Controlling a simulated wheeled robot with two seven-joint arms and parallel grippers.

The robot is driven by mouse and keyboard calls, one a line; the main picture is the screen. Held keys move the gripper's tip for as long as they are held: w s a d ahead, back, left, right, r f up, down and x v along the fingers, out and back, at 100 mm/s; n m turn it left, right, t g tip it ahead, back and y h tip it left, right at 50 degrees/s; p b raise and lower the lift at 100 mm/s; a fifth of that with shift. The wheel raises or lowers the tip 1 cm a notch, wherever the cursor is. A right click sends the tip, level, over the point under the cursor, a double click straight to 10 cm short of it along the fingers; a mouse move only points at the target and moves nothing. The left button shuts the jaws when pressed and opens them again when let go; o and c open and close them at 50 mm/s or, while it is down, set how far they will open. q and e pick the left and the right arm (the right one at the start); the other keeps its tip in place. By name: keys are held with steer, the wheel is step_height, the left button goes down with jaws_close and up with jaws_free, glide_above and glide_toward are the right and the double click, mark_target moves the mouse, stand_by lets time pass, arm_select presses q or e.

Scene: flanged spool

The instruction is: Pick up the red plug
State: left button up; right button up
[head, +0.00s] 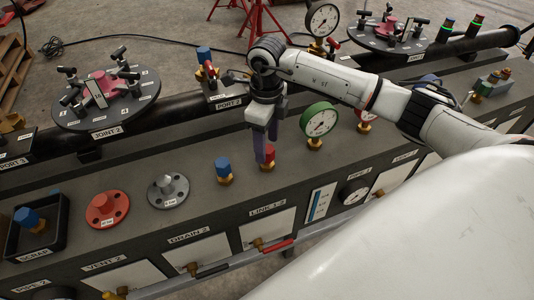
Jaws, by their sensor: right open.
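The red plug (269,153) stands upright on a brass fitting on the grey panel, just below my right gripper. My right gripper (264,143) points down from above with its fingers open. One finger passes in front of the plug's left side and hides part of it. I cannot tell whether the fingers touch the plug. My left gripper is not in view.
A blue plug (222,168) on brass stands to the left. A green-rimmed gauge (319,121) stands close on the right. Further left are a grey flange (168,190), a red flange (106,207) and a black scrap tray (61,240). A black pipe runs behind.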

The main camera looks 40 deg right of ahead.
steer(key=shift+f, duration=1.35)
steer(key=c, duration=1.3)
steer(key=shift+r, duration=0.1)
steer(key=shift+r, duration=0.1)
